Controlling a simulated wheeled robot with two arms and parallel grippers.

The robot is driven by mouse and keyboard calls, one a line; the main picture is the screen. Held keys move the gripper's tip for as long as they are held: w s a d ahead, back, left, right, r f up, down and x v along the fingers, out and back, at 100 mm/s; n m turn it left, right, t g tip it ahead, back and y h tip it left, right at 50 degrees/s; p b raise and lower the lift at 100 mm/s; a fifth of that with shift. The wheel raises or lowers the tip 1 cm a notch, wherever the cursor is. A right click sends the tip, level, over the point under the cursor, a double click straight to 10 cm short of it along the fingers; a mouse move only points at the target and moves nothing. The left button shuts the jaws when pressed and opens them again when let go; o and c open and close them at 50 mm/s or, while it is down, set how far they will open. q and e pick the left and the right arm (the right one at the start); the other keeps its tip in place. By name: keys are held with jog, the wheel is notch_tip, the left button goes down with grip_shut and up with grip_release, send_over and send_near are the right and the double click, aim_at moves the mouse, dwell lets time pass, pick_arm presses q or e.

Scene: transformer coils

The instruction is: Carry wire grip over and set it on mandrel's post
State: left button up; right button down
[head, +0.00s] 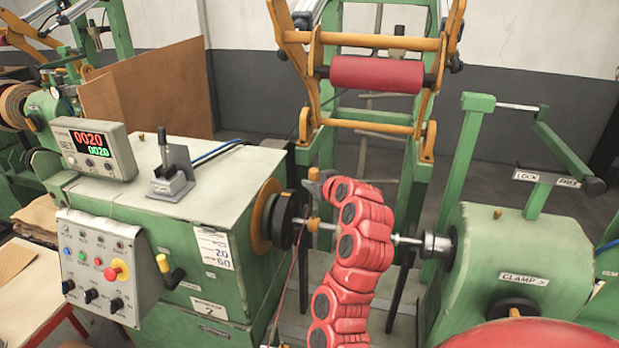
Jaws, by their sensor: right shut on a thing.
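My right gripper (317,187), dark grey at the end of my red arm, is just above the mandrel (325,227), a thin shaft between the green machine's faceplate and the tailstock. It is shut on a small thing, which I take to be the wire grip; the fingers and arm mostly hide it. A small orange-brown piece (313,209) stands upright at the shaft just below the fingers. I cannot tell whether it is the mandrel's post or part of the grip. A thin dark red wire (292,268) hangs down beside it. My left gripper is not in view.
The green headstock (225,270) with its dark faceplate (284,220) is close left of the gripper. The tailstock (505,250) with a chuck (437,247) stands right. A frame with a red roller (377,74) rises behind. A grey lever clamp (171,175) sits on the headstock.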

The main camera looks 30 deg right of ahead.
notch_tip(320, 180, down, 4)
jog(key=shift+w+f+b, duration=0.15)
jog(key=shift+f+b, duration=0.1)
jog(key=shift+b, duration=0.05)
jog(key=shift+r, duration=0.15)
jog(key=shift+s, duration=0.3)
jog(key=shift+b, duration=0.45)
jog(key=shift+s, duration=0.1)
